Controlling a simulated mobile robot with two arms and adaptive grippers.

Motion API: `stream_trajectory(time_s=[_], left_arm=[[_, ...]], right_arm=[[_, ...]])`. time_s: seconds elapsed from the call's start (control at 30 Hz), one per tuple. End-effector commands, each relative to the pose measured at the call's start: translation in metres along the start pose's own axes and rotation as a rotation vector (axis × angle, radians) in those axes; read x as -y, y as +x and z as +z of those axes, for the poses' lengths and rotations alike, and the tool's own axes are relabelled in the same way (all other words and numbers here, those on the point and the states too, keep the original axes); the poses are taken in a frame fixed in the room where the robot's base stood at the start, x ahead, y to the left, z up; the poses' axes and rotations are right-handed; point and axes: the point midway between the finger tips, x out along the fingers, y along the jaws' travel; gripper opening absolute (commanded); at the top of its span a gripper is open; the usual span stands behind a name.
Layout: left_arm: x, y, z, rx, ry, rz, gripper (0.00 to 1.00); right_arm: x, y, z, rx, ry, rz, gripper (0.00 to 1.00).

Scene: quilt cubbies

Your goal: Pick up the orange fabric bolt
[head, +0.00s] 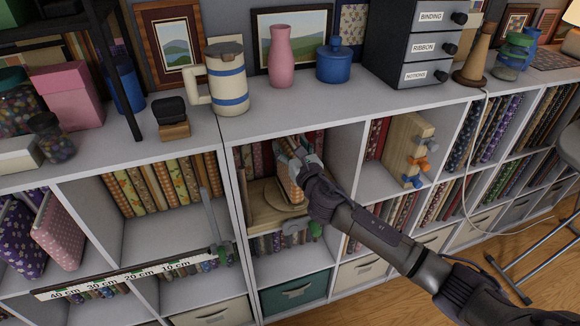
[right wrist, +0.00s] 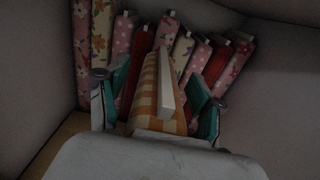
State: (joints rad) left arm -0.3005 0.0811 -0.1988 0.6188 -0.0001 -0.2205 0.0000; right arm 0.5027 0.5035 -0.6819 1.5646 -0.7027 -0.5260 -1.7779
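The orange checked fabric bolt (right wrist: 146,98) stands in the middle of the right wrist view, with its pale board end showing. In the head view the bolt (head: 289,182) is partly hidden by my right gripper (head: 300,160), which reaches into the upper cubby. In the right wrist view the teal finger pads of my right gripper (right wrist: 158,92) stand on either side of the bolt. The fingers look open around it, with narrow gaps; contact lower down is hard to see. My left gripper is not in view.
Red, pink and floral bolts (right wrist: 102,35) stand close behind. A round wooden board (head: 278,197) lies in the same cubby, with cubby walls on both sides. A pitcher (head: 228,78), a pink vase (head: 281,58) and a blue jar (head: 334,62) stand on the top above.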

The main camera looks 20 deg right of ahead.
Motion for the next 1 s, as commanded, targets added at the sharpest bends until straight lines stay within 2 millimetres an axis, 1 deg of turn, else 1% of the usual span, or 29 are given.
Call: stream_trajectory(time_s=[0.03, 0.27, 0.3, 0.37, 0.8, 0.87, 1.0], left_arm=[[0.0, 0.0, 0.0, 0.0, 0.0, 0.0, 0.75], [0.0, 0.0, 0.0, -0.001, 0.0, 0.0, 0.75], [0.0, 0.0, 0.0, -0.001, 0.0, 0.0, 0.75], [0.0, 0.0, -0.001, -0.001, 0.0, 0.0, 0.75], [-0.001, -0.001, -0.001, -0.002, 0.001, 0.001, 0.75], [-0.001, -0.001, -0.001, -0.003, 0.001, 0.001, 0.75], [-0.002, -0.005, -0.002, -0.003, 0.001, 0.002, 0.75]], right_arm=[[0.0, 0.0, 0.0, 0.0, 0.0, 0.0, 0.54], [0.0, 0.0, 0.0, 0.0, 0.0, 0.0, 0.16], [0.0, 0.0, 0.0, 0.0, 0.0, 0.0, 0.09], [0.0, 0.0, 0.0, 0.0, 0.0, -0.001, 0.0], [0.0, 0.0, 0.002, 0.002, 0.0, -0.001, 0.0], [0.0, 0.0, 0.005, 0.003, -0.001, -0.001, 0.0], [0.0, 0.0, 0.017, 0.005, 0.0, 0.0, 0.0]])
